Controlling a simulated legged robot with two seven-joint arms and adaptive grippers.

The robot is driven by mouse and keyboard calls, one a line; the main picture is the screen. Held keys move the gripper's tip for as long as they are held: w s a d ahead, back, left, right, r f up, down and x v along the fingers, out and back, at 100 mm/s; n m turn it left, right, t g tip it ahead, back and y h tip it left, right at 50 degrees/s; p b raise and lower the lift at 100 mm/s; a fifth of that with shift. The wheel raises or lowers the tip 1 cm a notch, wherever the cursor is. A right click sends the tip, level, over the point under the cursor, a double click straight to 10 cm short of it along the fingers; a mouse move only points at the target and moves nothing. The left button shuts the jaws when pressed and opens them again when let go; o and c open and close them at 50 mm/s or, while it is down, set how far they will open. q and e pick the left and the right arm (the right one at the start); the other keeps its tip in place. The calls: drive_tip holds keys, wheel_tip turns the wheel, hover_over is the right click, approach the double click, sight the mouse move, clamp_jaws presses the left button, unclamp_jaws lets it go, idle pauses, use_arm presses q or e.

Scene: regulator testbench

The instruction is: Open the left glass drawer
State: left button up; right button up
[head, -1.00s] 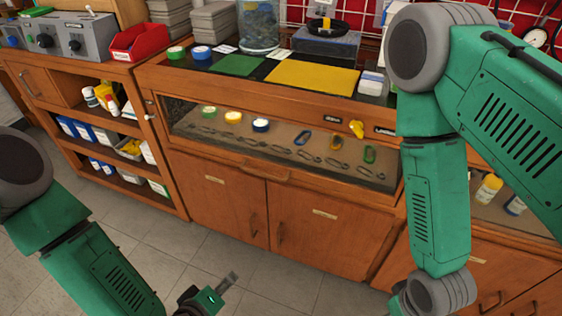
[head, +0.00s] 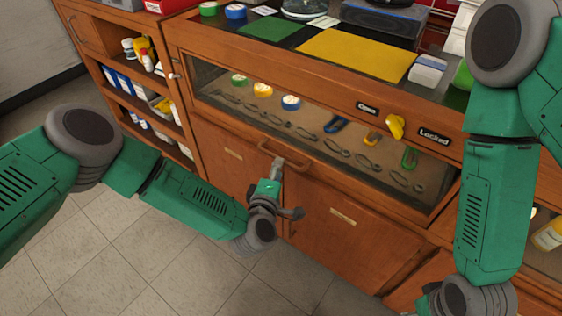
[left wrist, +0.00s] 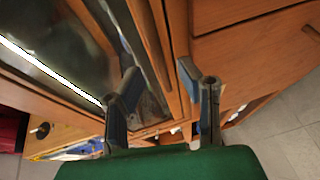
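The left glass drawer (head: 225,104) is a wooden-framed, glass-fronted drawer under the counter and looks shut. Its wooden bar handle (head: 298,166) is on the lower rail. Behind the glass lie tape rolls, pliers and carabiners. A yellow knob (head: 395,126) sits between the "Open" and "Locked" labels; I cannot tell which it points to. My left gripper (head: 278,163) is at the handle, overlapping it in the head view. In the left wrist view the gripper (left wrist: 160,88) has its fingers apart, with drawer-front wood beyond them. Contact cannot be told. My right gripper is out of view.
Wooden cabinet doors (head: 340,228) are below the drawer. An open shelf (head: 135,80) with bottles and boxes stands at the left. A yellow mat (head: 358,54) and a green mat (head: 265,34) lie on the counter. The tiled floor (head: 110,250) is clear. My right arm covers the right side.

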use_arm(q)
drive_tip(key=b+x, duration=0.1)
drive_tip(key=x, duration=0.3)
drive_tip(key=shift+w, duration=0.1)
drive_tip(key=shift+w+a+f, duration=0.1)
drive_tip(key=shift+w+a, duration=0.35)
drive_tip(key=shift+a, duration=0.15)
drive_tip(key=shift+d, duration=0.7)
clamp_jaws()
drive_tip(key=shift+a, duration=0.1)
